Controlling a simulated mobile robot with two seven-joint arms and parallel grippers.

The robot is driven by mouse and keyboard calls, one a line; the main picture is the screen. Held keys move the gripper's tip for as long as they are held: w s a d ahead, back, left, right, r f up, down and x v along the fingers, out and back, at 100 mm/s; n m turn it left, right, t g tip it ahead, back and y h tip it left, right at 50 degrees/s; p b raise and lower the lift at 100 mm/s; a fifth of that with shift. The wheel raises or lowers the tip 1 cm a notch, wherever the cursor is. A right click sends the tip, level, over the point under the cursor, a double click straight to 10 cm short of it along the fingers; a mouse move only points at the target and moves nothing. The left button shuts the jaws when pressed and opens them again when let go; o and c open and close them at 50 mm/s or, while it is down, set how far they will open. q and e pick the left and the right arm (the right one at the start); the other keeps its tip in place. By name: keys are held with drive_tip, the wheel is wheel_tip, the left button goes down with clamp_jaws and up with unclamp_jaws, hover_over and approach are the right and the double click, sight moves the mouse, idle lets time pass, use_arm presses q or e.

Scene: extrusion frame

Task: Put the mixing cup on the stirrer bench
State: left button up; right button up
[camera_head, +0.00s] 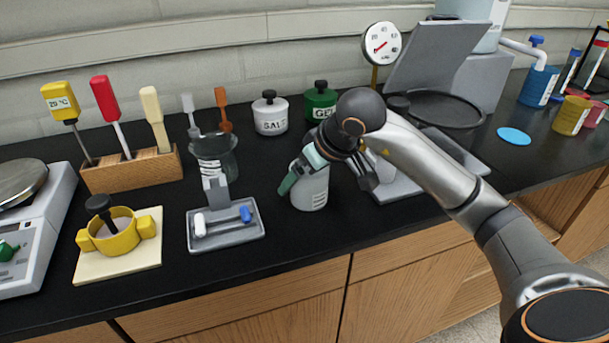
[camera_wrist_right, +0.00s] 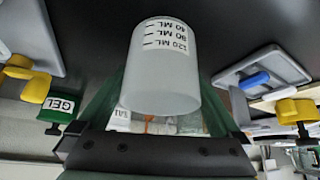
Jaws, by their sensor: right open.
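The mixing cup (camera_head: 310,193) is a whitish cup with printed volume marks, standing upright on the black bench top in the middle of the head view. In the right wrist view the cup (camera_wrist_right: 165,70) lies between the two green fingers. My right gripper (camera_head: 326,180) is open, with its fingers on either side of the cup; contact is not clear. No label marks the stirrer bench. A small grey stand (camera_head: 228,232) with white and blue pieces is left of the cup, and a grey plate (camera_head: 396,186) is partly hidden behind my wrist. My left gripper is not seen.
A glass beaker (camera_head: 215,158) stands behind the grey stand. The salt jar (camera_head: 270,115) and green gel jar (camera_head: 320,103) are behind the cup. A yellow two-handled pot (camera_head: 113,237) on a pale board is farther left. The bench top in front of the cup is clear.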

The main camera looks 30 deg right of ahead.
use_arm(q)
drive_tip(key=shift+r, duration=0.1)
use_arm(e)
drive_tip(key=shift+r+p, duration=0.3)
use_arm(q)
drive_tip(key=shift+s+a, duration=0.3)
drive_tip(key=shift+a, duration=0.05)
use_arm(e)
drive_tip(key=v, duration=1.1)
drive_tip(key=shift+s+r, duration=0.2)
drive_tip(key=shift+r, duration=0.1)
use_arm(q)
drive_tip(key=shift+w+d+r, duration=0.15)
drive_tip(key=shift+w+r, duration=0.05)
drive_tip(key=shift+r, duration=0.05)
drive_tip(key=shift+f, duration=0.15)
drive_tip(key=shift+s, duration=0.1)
